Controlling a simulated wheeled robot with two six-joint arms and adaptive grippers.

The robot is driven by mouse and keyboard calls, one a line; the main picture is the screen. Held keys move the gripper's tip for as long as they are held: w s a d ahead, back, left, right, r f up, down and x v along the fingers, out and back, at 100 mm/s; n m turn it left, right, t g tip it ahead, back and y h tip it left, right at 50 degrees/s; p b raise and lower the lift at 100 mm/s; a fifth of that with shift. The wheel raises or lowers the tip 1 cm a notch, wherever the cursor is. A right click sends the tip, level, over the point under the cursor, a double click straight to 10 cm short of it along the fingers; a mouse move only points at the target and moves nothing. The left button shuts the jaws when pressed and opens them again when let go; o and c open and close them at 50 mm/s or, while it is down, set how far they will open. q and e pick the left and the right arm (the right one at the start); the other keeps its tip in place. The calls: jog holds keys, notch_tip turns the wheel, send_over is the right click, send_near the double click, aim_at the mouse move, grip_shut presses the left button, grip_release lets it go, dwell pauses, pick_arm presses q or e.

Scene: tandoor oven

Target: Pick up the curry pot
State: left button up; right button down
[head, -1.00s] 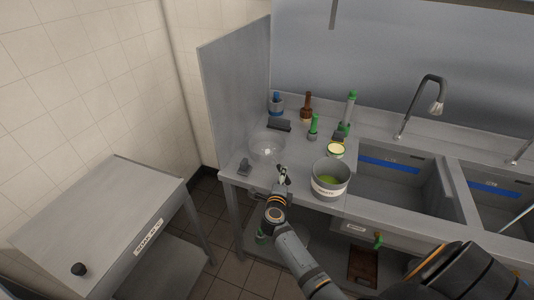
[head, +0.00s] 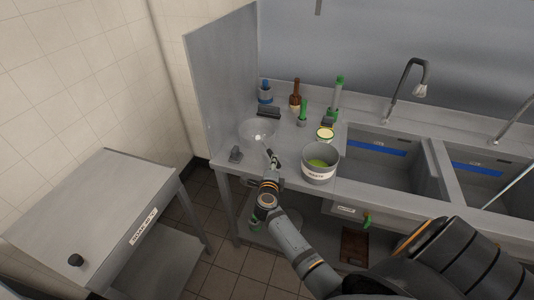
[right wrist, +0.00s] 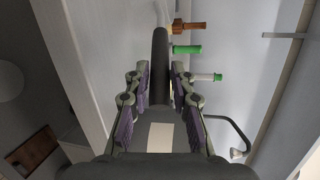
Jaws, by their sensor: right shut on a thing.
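The curry pot (head: 319,172) is a grey round pot with a white label and green contents. It stands upright on the counter near its front edge, left of the sink. My right gripper (head: 272,160) is just left of the pot, with a visible gap between them. In the right wrist view, its fingers (right wrist: 160,95) close on a slender dark bar (right wrist: 160,62) with a rounded far end; I cannot tell what it belongs to. The pot cannot be made out in that view. My left gripper is not in view.
A clear bowl (head: 258,130) stands behind the right gripper. The sink (head: 385,165) and tap (head: 408,90) are to the right.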

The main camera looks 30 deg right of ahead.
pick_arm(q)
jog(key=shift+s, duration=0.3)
pick_arm(e)
jog(key=s+d+r, duration=0.2)
jog(key=s+r, duration=1.1)
jog(key=s, duration=0.1)
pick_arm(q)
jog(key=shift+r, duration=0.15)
pick_arm(e)
jog(key=shift+w+r, duration=0.1)
jog(key=shift+r, duration=0.05)
